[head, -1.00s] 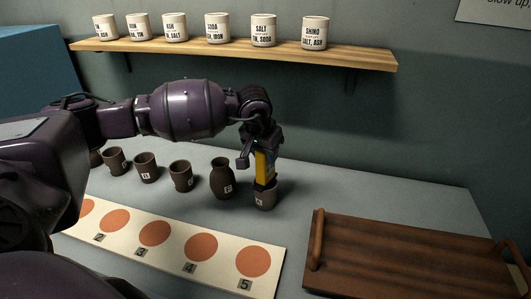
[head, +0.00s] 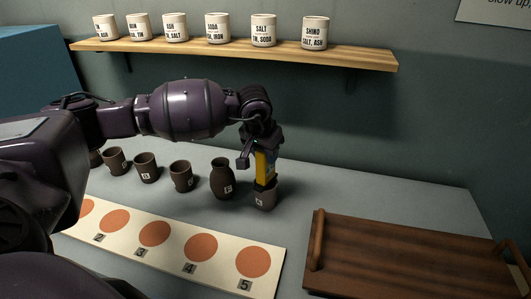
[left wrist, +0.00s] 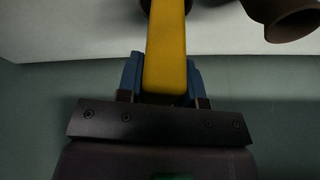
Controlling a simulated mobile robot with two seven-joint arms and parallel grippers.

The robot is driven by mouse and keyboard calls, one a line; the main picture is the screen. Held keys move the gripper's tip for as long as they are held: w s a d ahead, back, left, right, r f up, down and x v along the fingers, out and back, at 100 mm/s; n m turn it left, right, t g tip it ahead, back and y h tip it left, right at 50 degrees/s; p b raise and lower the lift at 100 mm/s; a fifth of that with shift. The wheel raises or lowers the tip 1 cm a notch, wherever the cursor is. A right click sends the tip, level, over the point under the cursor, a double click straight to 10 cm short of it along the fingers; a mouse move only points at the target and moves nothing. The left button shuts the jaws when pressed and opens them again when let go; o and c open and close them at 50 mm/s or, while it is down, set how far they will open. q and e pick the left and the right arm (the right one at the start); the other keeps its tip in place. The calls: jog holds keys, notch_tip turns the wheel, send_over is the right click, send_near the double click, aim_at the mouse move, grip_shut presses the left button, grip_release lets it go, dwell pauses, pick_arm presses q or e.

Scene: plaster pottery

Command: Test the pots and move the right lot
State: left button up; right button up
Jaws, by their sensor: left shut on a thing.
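My left gripper (head: 261,152) is shut on a yellow tool (head: 265,170), held upright with its lower end at the grey-brown pot (head: 266,199) at the right end of the row. Whether it touches the rim or reaches inside, I cannot tell. The tool also fills the middle of the left wrist view (left wrist: 165,50) between the blue fingers. Left of that pot stand a darker, taller necked pot (head: 222,181) and several brown cups, such as this one (head: 181,177). The pots carry small tags, too small to read. My right gripper is not in view.
A pale board (head: 211,254) with orange discs and number tags lies in front of the pots. A wooden tray (head: 410,255) with raised handles stands at the right, looking empty. A shelf (head: 240,53) with labelled white jars (head: 264,30) hangs behind. The table right of the pots is clear.

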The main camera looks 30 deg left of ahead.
pick_arm(q)
notch_tip(320, 180, up, 2)
jog(key=shift+r+p, duration=0.25)
jog(key=shift+p, duration=0.15)
jog(key=shift+r+p, duration=0.4)
jog(key=shift+r, duration=1.85)
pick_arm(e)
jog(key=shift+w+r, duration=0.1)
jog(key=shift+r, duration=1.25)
